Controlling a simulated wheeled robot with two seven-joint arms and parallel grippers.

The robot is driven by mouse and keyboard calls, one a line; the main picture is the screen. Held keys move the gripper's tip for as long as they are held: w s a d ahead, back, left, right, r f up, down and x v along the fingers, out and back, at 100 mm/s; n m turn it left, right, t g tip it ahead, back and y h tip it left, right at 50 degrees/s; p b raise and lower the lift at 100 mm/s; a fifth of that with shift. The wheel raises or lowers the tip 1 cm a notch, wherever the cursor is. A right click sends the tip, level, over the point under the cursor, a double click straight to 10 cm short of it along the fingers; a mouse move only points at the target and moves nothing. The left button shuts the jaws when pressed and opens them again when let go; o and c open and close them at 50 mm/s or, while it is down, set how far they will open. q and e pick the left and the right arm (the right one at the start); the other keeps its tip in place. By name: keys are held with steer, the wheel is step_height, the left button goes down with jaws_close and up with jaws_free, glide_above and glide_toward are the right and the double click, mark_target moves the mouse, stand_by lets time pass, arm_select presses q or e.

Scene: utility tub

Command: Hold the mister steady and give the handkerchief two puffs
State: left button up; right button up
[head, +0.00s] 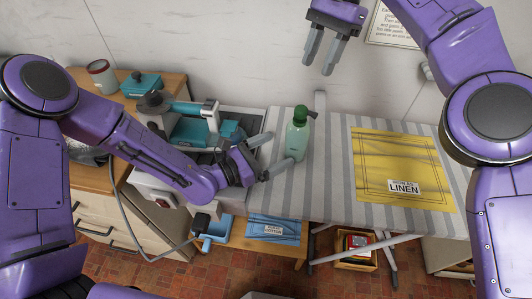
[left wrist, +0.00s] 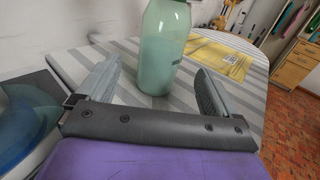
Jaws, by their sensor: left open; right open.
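The mister (head: 298,135) is a pale green bottle with a dark green spray head, upright on the striped ironing board. In the left wrist view its body (left wrist: 162,50) stands just beyond and between my left fingers. My left gripper (head: 268,157) is open beside the mister, one finger on the far side and one on the near side. I cannot tell whether a finger touches it. The yellow handkerchief (head: 398,155) lies flat on the board to the right, with a white LINEN label. My right gripper (head: 322,60) is open and empty, raised above the back of the board.
A teal iron (head: 200,128) stands on its rest left of the mister, close to my left arm. A wooden cabinet (head: 160,95) holds a jar and a teal box. A blue folded cloth (head: 275,228) lies below the board. The board (head: 335,195) is clear between mister and handkerchief.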

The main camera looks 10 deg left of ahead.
mark_target(301, 139)
arm_select(q)
steer(key=x, duration=0.8)
steer(key=shift+w+d, duration=0.2)
steer(key=shift+d, duration=0.2)
steer(key=c, duration=1.2)
arm_select(e)
steer(key=shift+c, duration=0.3)
jaws_close()
